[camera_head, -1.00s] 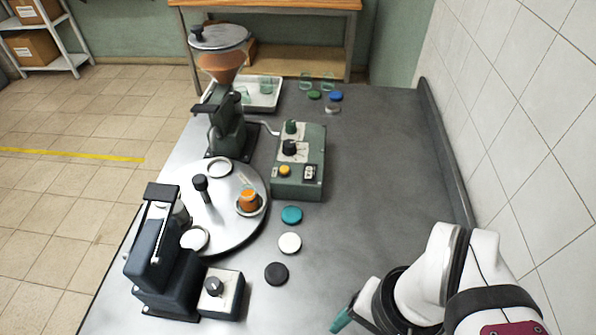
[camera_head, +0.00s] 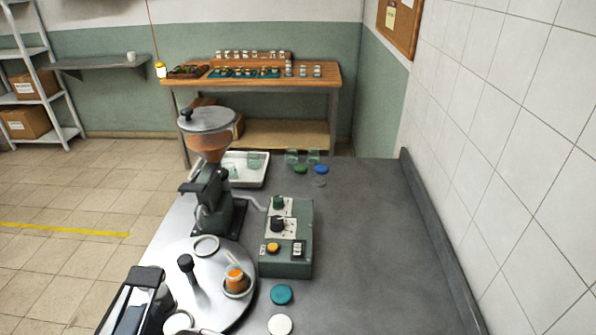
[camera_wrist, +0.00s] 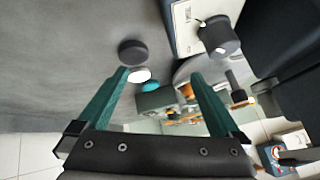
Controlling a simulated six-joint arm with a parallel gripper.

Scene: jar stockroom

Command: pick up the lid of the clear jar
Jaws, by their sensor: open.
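In the head view, clear glass jars (camera_head: 291,156) stand at the far end of the bench. In front of them lie a green lid (camera_head: 300,169), a blue lid (camera_head: 321,169) and a small greyish disc (camera_head: 320,182). Nearer, a teal lid (camera_head: 282,294) and a white lid (camera_head: 280,324) lie flat. I cannot tell which lid belongs to the clear jar. In the wrist view my gripper (camera_wrist: 160,73) is open and empty, with green fingers. Beyond its fingertips are a black lid (camera_wrist: 132,53), the white lid (camera_wrist: 139,75) and the teal lid (camera_wrist: 123,87).
A turntable (camera_head: 213,297) with a small orange-filled jar (camera_head: 236,280) is at lower left. A control box (camera_head: 287,254), a machine with a hopper (camera_head: 209,145) and a white tray (camera_head: 248,181) stand along the bench's left side. The right side is clear up to the wall.

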